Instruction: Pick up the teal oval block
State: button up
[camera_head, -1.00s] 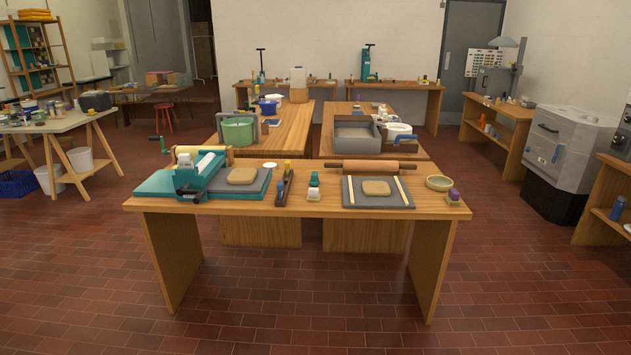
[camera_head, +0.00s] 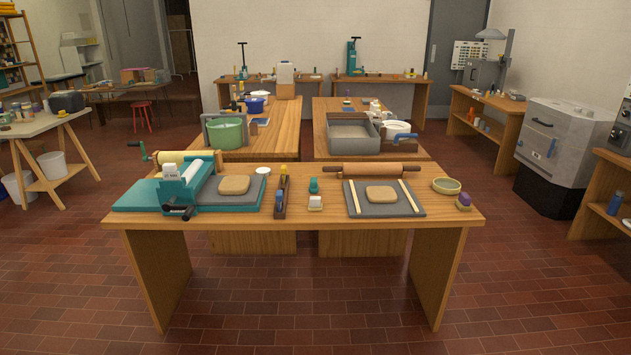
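A small teal block (camera_head: 314,185) stands on the front wooden table (camera_head: 290,218), near the middle. It is too small to tell for certain whether its shape is oval. A white block on a small wooden base (camera_head: 315,202) is just in front of it. My gripper is not in view.
Left of it are a dark wooden holder (camera_head: 281,195) and a teal slab roller (camera_head: 184,188). Right are a grey board with clay (camera_head: 355,208), a rolling pin (camera_head: 372,170), a bowl (camera_head: 446,185) and a purple-topped block (camera_head: 464,202). Tiled floor before the table is clear.

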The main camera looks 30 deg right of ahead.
aim_at(314, 188)
jog(key=z, duration=0.1)
jog(key=i, duration=1.2)
jog(key=u, duration=0.35)
